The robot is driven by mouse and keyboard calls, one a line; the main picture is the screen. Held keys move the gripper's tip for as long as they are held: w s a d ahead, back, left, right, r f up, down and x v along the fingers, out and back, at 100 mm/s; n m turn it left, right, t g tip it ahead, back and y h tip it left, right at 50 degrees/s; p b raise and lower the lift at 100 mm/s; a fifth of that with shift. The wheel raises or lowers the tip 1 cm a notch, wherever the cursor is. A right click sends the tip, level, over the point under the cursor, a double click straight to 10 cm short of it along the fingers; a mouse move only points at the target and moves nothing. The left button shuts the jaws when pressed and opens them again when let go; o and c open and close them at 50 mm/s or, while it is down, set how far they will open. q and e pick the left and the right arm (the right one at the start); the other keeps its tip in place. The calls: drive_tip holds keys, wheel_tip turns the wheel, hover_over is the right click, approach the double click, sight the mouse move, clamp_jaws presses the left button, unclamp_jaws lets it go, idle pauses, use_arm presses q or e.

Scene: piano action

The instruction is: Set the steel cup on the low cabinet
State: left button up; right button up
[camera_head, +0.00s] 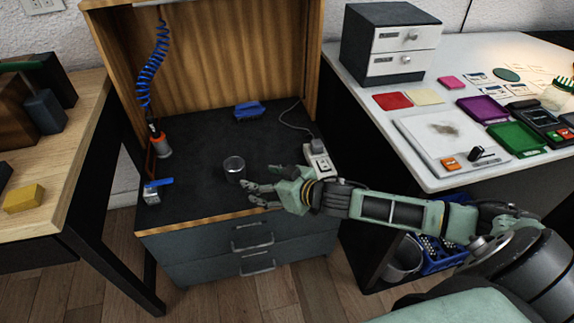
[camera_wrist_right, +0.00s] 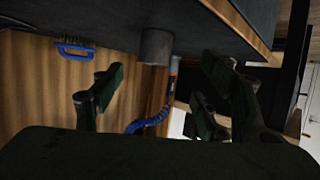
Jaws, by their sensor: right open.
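The steel cup (camera_head: 235,169) is a small grey metal cylinder. It stands upright on the dark top of the low cabinet (camera_head: 205,206), near the middle. My right gripper (camera_head: 256,195) is open and low over the cabinet top, just right of the cup and towards the front edge. Its fingers point left. The cup also shows in the right wrist view (camera_wrist_right: 156,46), which is turned over, in line with the gap between the spread fingers (camera_wrist_right: 160,85). The fingers look apart from the cup. My left gripper is not in view.
A blue-handled brush (camera_head: 249,110) lies at the cabinet's back. A tool on a coiled blue hose (camera_head: 158,143) and a small blue-topped item (camera_head: 154,189) are at the left. A socket block (camera_head: 319,158) is at the right, close to my arm. A white-topped table (camera_head: 365,85) stands right.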

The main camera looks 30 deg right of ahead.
drive_tip(key=s+a+f+m+g+h, duration=0.1)
drive_tip(key=s+f+g, duration=0.3)
drive_tip(key=s, duration=1)
drive_tip(key=s+a+f+m+g+h, duration=0.1)
drive_tip(key=s+f+g, duration=0.4)
drive_tip(key=s+f, duration=0.6)
drive_tip(key=s+a+h, duration=0.1)
drive_tip(key=s+h, duration=0.1)
drive_tip(key=s, duration=0.1)
drive_tip(key=shift+s+a+f+m+h, duration=0.3)
drive_tip(key=shift+s+a, duration=0.05)
drive_tip(key=shift+a, duration=0.05)
